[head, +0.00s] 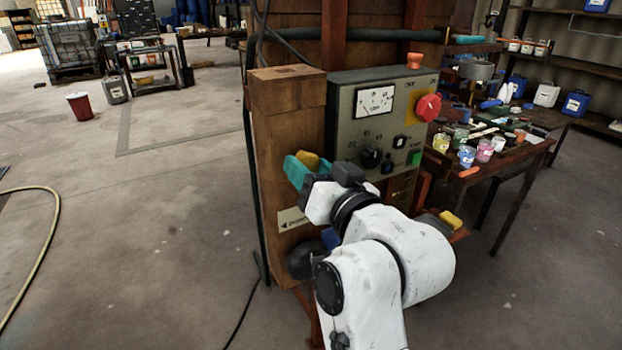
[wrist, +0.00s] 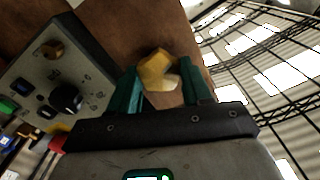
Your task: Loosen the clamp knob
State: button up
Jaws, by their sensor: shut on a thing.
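A yellow knob (head: 308,160), which I take to be the clamp knob, is at the side of the wooden post (head: 285,128), left of the grey control panel. My gripper (head: 306,167) has teal fingers and is shut on this knob. In the wrist view my gripper (wrist: 162,75) has one finger on each side of the knob (wrist: 154,70), against the brown wood. A pale patch shows at the knob's lower right. My arm and the gripper body hide part of the post, and how the knob is fixed cannot be seen.
The grey control panel (head: 345,108) with a gauge, a red button (head: 428,107) and a black dial (head: 370,157) is close on the right. A bench (head: 530,146) with several paint pots stands beyond. A hose (head: 45,230) lies on the open floor at left.

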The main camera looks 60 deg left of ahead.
jog(key=shift+f+n, duration=0.2)
jog(key=shift+n, duration=0.3)
jog(key=o, duration=1.1)
jog(key=shift+r, duration=0.15)
jog(key=shift+c, duration=0.2)
jog(key=d+b, duration=0.1)
jog(key=d, duration=0.9)
jog(key=shift+s+d, duration=0.35)
jog(key=shift+s, duration=0.1)
